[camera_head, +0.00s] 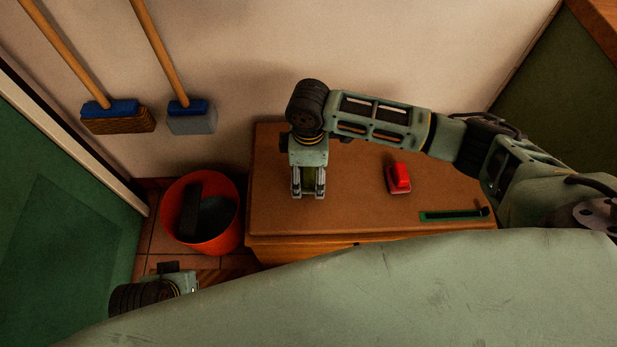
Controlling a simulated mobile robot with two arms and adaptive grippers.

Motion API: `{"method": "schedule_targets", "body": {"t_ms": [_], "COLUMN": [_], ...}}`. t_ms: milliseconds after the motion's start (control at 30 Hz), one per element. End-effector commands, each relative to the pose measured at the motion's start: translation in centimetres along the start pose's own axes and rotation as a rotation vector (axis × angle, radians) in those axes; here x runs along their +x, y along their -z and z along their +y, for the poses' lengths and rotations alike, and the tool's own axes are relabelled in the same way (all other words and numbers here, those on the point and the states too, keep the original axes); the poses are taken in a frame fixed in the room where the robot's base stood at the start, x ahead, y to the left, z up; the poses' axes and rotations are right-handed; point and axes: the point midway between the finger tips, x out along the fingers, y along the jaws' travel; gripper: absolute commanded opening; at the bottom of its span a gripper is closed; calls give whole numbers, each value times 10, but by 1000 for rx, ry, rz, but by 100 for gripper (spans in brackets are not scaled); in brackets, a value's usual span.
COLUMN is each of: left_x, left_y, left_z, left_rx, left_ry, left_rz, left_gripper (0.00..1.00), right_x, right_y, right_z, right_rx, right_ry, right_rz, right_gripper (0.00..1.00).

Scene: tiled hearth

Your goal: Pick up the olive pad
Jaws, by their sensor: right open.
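My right gripper (308,193) points down over the left part of the brown cabinet top (350,215), with its two fingers apart. An olive patch, which looks like the olive pad (308,176), shows between the fingers. Most of it is hidden by the gripper, and I cannot tell whether the fingers touch it. Part of my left gripper (183,282) shows at the lower left, low beside the cabinet. Its fingertips are not clear.
A red object (399,178) and a dark green strip-like tool (455,214) lie on the cabinet top to the right. A red bucket (226,240) with dark things inside stands on the tiles at left.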

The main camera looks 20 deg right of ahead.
Motion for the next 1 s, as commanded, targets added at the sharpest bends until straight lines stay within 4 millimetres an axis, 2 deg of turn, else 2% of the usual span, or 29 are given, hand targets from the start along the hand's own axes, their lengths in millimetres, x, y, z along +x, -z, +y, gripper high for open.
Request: {"method": "schedule_targets", "body": {"t_ms": [33, 200, 467, 1000], "left_x": [-6, -23, -26, -26], "left_y": [1, 2, 3, 3], "left_z": [0, -1, -1, -1], "left_rx": [0, -1, -2, -2], "left_ry": [1, 2, 3, 3], "left_rz": [6, 12, 13, 14], "left_gripper": [0, 0, 0, 0], "right_x": [9, 20, 21, 21], "right_y": [0, 0, 0, 0], "right_z": [0, 0, 0, 0], "right_rx": [1, 0, -1, 0], "right_ry": [1, -1, -1, -1], "right_rz": [-1, 0, 0, 1], "right_gripper": [80, 80, 80, 34]}}
